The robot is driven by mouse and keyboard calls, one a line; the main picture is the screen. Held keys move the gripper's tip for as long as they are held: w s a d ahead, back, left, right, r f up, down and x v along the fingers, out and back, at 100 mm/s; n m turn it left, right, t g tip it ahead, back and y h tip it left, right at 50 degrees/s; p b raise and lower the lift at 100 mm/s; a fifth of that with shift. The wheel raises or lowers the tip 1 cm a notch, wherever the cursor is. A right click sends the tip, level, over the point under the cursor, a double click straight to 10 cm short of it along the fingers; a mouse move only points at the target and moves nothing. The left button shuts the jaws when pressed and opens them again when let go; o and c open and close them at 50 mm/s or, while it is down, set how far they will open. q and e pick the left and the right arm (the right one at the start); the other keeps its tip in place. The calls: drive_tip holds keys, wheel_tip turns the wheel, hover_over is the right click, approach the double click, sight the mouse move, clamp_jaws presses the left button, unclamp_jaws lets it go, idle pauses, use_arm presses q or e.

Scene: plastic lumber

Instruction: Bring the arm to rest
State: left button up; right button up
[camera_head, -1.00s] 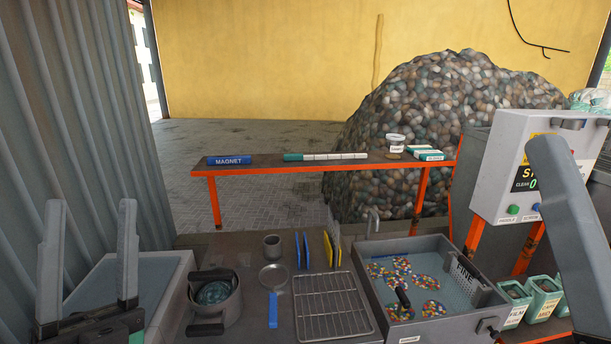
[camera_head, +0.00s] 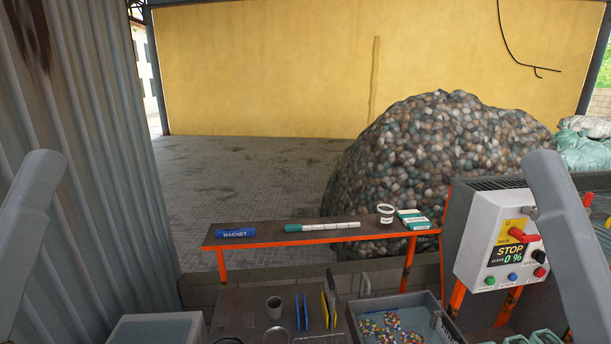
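Neither of my grippers shows in the head view. Only a grey link of my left arm (camera_head: 30,215) rises at the left edge. A matching link of my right arm (camera_head: 567,230) rises at the right edge. The lower ends of both arms are cut off, so whether the grippers are open or shut is hidden.
An orange-legged shelf holds a blue magnet bar (camera_head: 237,233), a green-and-white stick (camera_head: 320,227), a cup (camera_head: 386,213) and a box (camera_head: 412,219). A control box (camera_head: 500,240) reads STOP, 0 %. A grey bin (camera_head: 432,330) holds coloured pellets. A pebble heap (camera_head: 440,150) stands behind.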

use_arm(q)
wheel_tip(320, 180, up, 15)
drive_tip(key=p, duration=1.1)
use_arm(e)
wheel_tip(320, 180, up, 15)
